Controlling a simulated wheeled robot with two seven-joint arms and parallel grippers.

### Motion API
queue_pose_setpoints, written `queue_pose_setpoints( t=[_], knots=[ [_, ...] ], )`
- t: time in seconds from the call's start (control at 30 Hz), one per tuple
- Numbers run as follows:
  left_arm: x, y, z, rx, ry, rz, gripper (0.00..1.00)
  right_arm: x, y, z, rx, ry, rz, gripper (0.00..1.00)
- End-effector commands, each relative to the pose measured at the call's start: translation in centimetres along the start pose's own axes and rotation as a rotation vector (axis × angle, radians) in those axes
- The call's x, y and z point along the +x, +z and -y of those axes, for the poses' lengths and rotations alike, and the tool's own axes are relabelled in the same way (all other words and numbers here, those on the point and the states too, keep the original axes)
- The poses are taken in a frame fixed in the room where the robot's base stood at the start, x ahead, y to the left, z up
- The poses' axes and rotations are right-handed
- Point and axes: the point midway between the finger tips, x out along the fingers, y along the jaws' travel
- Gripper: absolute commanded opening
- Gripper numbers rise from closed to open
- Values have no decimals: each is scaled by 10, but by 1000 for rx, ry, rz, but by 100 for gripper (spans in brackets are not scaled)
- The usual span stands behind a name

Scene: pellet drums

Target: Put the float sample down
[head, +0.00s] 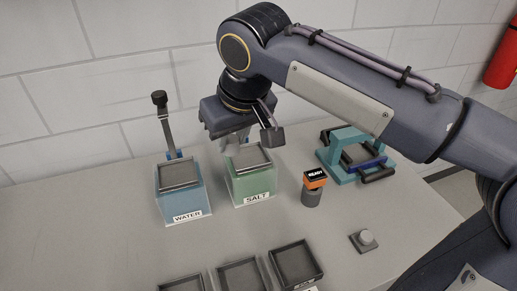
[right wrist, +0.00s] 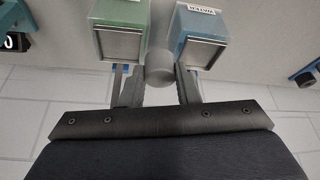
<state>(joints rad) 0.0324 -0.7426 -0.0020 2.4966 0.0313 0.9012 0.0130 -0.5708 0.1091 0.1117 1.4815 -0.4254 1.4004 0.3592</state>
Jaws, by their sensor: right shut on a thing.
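My right gripper (head: 245,135) is above and slightly behind the green SALT tank (head: 252,184). In the right wrist view its fingers (right wrist: 160,85) are shut on a plain grey rounded piece, the float sample (right wrist: 160,66). In the head view the gripper and arm largely hide that piece. The blue WATER tank (head: 181,195) stands to the left of the SALT tank. Both tanks have a grey square top. Three dark shallow trays (head: 318,272) lie at the front edge of the picture; their labels are mostly cut off. My left gripper is not in view.
A dark-knobbed upright arm (head: 167,125) stands behind the WATER tank. Bare table lies between tanks and trays.

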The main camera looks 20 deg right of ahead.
Motion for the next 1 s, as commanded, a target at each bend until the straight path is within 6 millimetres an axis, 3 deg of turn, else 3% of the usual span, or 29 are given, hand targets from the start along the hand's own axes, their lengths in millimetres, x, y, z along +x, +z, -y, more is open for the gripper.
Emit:
queue_pose_setpoints(
  t=[0.27, 0.4, 0.77, 1.0],
  knots=[
    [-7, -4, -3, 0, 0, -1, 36, 47, -32, -53, 6, 2, 7, 4],
    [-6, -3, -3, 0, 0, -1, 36, 78, -34, -69, 2, 2, 7, 4],
    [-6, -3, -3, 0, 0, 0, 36, 115, -39, -88, 1, 1, 4, 4],
    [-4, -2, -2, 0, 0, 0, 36, 142, -28, -89, 0, 0, 3, 4]
  ],
)
